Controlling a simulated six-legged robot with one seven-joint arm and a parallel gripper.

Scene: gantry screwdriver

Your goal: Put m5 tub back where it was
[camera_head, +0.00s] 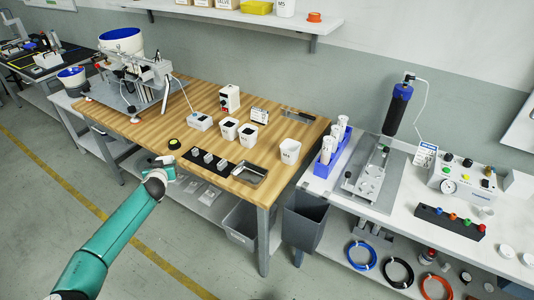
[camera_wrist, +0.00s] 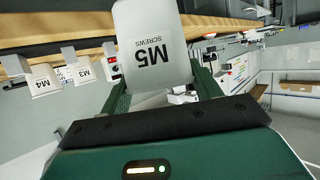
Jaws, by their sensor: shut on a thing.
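The m5 tub (camera_wrist: 152,25) is a pale grey-white tub with dark "M5 SCREWS" lettering, which reads upside down in the wrist view. My gripper (camera_wrist: 162,85) is shut on it, with one green finger at each side. In the head view my gripper (camera_head: 164,168) is by the front edge of the wooden table, left of the black block strip. The held tub cannot be made out clearly there. Two similar white tubs, one (camera_head: 229,129) left of the other (camera_head: 248,133), stand on the table; the wrist view shows the M4 tub (camera_wrist: 42,80) and M3 tub (camera_wrist: 80,71).
The wooden table (camera_head: 205,95) also holds a black strip with grey blocks (camera_head: 208,160), a metal tray (camera_head: 248,173), a larger white tub (camera_head: 290,150), a red-and-white box (camera_head: 229,98) and a white device (camera_head: 199,121). A feeder machine (camera_head: 140,80) stands at the left. Bare wood lies between them.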

